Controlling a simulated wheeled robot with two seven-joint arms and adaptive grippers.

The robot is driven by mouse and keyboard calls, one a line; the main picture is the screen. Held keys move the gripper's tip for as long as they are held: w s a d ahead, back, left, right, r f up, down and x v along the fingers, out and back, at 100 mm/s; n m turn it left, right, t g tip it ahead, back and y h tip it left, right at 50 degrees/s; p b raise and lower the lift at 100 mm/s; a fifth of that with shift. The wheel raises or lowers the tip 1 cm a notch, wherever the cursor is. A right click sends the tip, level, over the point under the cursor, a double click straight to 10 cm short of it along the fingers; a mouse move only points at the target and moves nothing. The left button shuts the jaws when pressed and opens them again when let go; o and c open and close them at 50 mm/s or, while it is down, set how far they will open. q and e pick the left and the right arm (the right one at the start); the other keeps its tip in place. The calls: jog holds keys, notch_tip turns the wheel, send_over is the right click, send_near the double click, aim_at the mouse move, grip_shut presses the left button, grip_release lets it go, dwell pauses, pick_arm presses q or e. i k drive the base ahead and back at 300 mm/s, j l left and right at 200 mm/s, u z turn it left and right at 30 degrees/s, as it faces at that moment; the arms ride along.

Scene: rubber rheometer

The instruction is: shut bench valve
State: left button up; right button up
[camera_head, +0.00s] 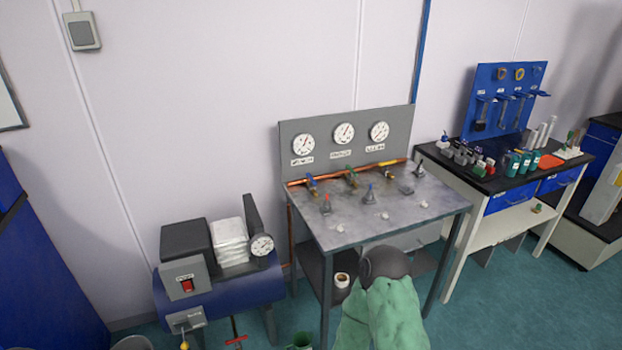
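The steel bench (400,212) stands in the middle against a grey panel with three round gauges (344,133). A copper pipe (330,178) runs along its back edge. I cannot tell which valve is the bench valve, or whether any is open. Neither gripper is in view.
A blue compressor (235,295) with a red switch and a gauge (262,245) stands left of the bench. A green lumpy object (385,315) with a dark rounded top is at the bench's front. A cluttered side table (500,215) stands right.

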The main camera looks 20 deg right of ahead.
aim_at(312, 181)
jog(key=i+l+u, duration=0.2)
jog(key=l, duration=0.45)
jog(key=i+l+u, duration=0.25)
jog(key=l, duration=0.45)
jog(key=l+u, duration=0.2)
jog(key=l, duration=0.5)
jog(key=i+l+u, duration=0.2)
jog(key=l, duration=0.5)
jog(key=k, duration=0.1)
